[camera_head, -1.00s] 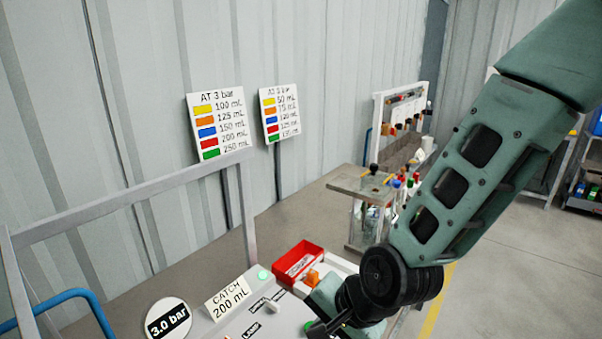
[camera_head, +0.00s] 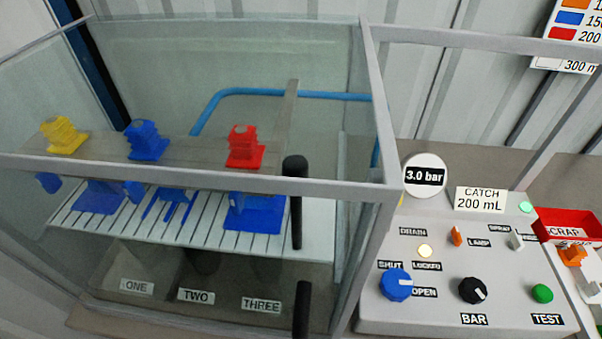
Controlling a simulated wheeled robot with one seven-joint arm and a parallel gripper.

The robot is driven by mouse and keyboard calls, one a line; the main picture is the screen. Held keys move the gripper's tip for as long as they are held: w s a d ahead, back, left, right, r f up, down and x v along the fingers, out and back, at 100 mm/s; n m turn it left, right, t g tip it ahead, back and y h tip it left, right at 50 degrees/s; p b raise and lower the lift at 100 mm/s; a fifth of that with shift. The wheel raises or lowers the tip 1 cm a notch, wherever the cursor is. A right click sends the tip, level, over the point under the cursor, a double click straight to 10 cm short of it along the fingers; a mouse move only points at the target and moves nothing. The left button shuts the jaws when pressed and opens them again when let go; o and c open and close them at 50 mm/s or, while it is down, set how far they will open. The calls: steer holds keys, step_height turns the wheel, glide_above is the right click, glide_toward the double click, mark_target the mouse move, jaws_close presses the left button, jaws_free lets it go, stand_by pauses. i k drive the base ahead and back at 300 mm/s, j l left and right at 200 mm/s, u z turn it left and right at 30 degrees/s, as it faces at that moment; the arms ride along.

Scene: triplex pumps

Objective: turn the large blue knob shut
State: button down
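The large blue knob (camera_head: 396,285) sits at the lower left of the sloping grey control panel (camera_head: 510,318). A SHUT label (camera_head: 390,265) is above it to the left and an OPEN label (camera_head: 424,292) is to its right. A small pale mark shows on the knob's right side, toward the OPEN label. My gripper is not in this view, so its place and state do not show.
A glass-walled cabinet (camera_head: 380,190) with yellow, blue and red nozzles stands left of the panel, its black handles (camera_head: 295,200) near the knob. The panel also bears a black BAR knob (camera_head: 472,290), a green TEST button (camera_head: 542,293) and small switches. A red bin (camera_head: 565,222) lies right.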

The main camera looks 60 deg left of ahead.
mark_target(396, 284)
steer(key=k+j+u, duration=0.15)
steer(key=k+u, duration=0.2)
steer(key=k, duration=0.3)
steer(key=l+u, duration=0.2)
steer(key=u, duration=0.3)
steer(key=i+l+u, duration=0.1)
steer(key=l+u, duration=0.15)
steer(key=u, duration=0.2)
steer(key=l+u, duration=0.2)
steer(key=u, duration=0.3)
steer(key=i+l, duration=0.15)
steer(key=i, duration=0.3)
